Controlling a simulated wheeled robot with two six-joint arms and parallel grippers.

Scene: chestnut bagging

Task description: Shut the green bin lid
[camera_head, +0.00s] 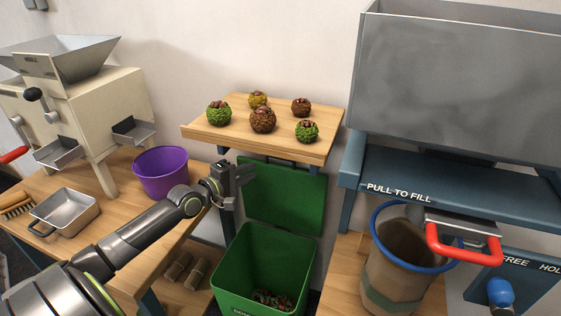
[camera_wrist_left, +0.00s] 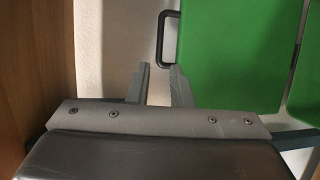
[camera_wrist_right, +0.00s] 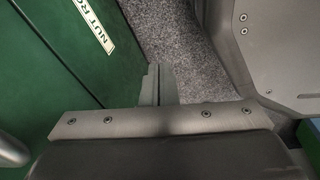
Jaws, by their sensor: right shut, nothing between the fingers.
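The green bin (camera_head: 238,262) stands on the floor with its green lid (camera_head: 285,200) raised upright at its back. Some brown and green bits lie inside. In the left wrist view the lid (camera_wrist_left: 235,55) fills the right side, with a dark handle (camera_wrist_left: 162,38) on its edge. My left gripper (camera_head: 240,172) is at the lid's upper left corner. Its fingers (camera_wrist_left: 159,70) are apart and empty, just short of the handle. My right gripper (camera_wrist_right: 158,68) is shut and empty beside a green wall labelled "NUT RO…" (camera_wrist_right: 92,25); it is hidden in the head view.
A wooden shelf (camera_head: 190,131) with several husk-covered balls juts out above the lid. A purple bucket (camera_head: 160,175) and a metal tray (camera_head: 62,212) are on the left bench. A blue-rimmed sack (camera_head: 395,283) stands under the hopper's red handle (camera_head: 465,253) at right.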

